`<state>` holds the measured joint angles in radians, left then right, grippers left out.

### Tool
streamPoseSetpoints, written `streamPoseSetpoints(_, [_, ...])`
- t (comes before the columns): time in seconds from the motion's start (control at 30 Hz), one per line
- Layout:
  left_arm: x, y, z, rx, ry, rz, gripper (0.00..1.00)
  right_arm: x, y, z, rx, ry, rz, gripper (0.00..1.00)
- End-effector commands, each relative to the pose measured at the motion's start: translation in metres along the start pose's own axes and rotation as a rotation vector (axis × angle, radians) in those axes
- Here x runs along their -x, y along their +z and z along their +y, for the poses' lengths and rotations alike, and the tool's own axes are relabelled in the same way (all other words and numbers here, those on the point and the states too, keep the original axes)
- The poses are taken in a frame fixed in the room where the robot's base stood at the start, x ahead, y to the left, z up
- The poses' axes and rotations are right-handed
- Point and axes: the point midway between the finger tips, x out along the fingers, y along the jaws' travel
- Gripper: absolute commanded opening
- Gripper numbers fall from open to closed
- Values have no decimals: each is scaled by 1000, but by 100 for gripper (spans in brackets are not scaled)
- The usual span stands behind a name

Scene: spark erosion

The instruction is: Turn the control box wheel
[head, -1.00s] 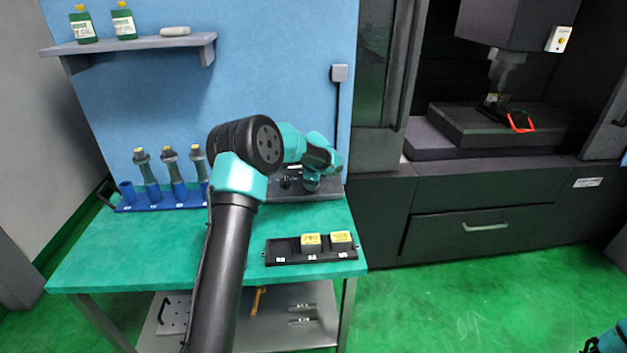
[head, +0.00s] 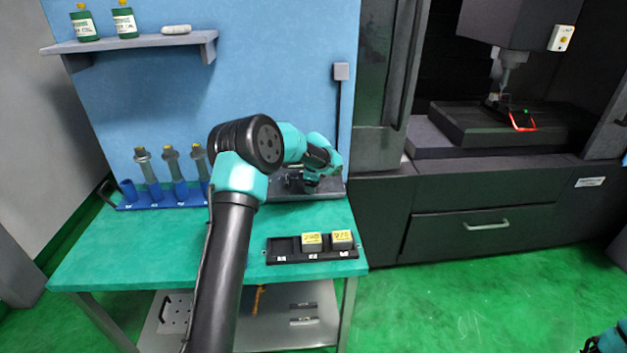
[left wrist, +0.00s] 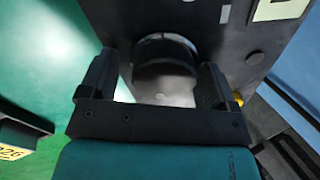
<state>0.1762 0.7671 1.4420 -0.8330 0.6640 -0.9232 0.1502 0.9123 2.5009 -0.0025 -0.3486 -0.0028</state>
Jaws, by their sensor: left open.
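The control box (head: 333,190) is a dark, low box at the back right of the green bench, largely hidden behind my left arm. In the left wrist view its dark face (left wrist: 232,50) fills the upper middle. The wheel (left wrist: 165,52) is a round, dark knob with a paler lower part. My left gripper (left wrist: 157,78) is open, with one finger on each side of the wheel. I cannot tell whether either finger touches it. In the head view my left gripper (head: 311,184) is small and dark, at the box. My right gripper is not in view.
A black tray (head: 285,257) with two yellow-labelled blocks lies at the bench's front right. A blue rack (head: 160,203) with tool holders stands at the back left. A shelf (head: 130,43) with green bottles hangs above. A large dark machine (head: 480,205) stands on the right.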

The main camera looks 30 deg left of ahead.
Motion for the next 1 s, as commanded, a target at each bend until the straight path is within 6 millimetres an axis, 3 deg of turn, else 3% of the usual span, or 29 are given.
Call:
streamPoseSetpoints(0.17, [4,-1,-2,0,-4,1,83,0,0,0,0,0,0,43])
streamPoseSetpoints(0.37, [24,0,-3,0,-7,1,83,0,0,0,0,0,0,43])
streamPoseSetpoints(1.0, [144,1,-1,1,-4,1,83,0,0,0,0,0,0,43])
